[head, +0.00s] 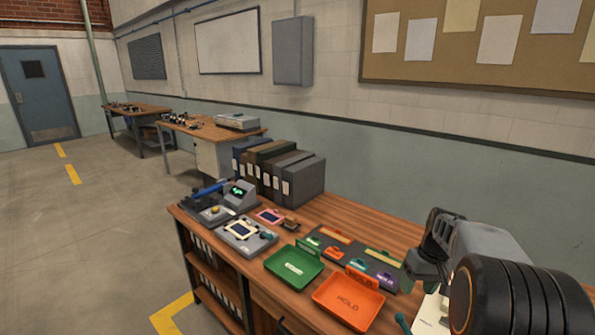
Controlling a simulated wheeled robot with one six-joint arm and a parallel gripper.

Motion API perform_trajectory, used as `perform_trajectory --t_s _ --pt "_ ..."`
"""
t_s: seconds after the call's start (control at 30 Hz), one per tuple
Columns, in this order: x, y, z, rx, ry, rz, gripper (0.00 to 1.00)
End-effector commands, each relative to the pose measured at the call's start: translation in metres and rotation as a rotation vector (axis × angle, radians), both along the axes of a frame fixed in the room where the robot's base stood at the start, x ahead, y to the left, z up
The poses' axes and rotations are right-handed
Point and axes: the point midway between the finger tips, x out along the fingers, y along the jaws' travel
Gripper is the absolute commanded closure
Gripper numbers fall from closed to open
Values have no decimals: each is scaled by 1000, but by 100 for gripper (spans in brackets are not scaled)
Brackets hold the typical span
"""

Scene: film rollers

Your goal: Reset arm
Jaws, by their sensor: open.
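My gripper (421,275) is at the right, at the end of my dark and grey arm, above the right part of the wooden workbench (340,217). It points down toward the bench, close to the right end of a dark tray. The fingers are small and dark here; I see nothing held between them. A thick black ribbed part of my arm fills the lower right corner and hides the bench behind it.
A green tray (293,267) and an orange tray marked HOLD (348,302) lie at the bench's front. Behind them is a dark tray (325,249) with colored labels. A grey fixture (246,236) and upright binders (298,178) stand left. Open floor (90,230) lies left.

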Motion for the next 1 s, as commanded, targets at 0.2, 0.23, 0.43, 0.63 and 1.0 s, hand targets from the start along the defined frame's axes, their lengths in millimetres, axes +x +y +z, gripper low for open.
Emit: perform_trajectory --t_s 0.2,0.23,0.43,0.63,1.0 --pt "-47 44 4 -87 -15 -182 44" --pt "-54 53 7 -99 -28 -195 44" --pt "-105 111 30 -155 -143 -200 44" --pt "-142 147 46 -166 -248 -105 44" --pt "-150 170 70 -154 -337 -17 44"
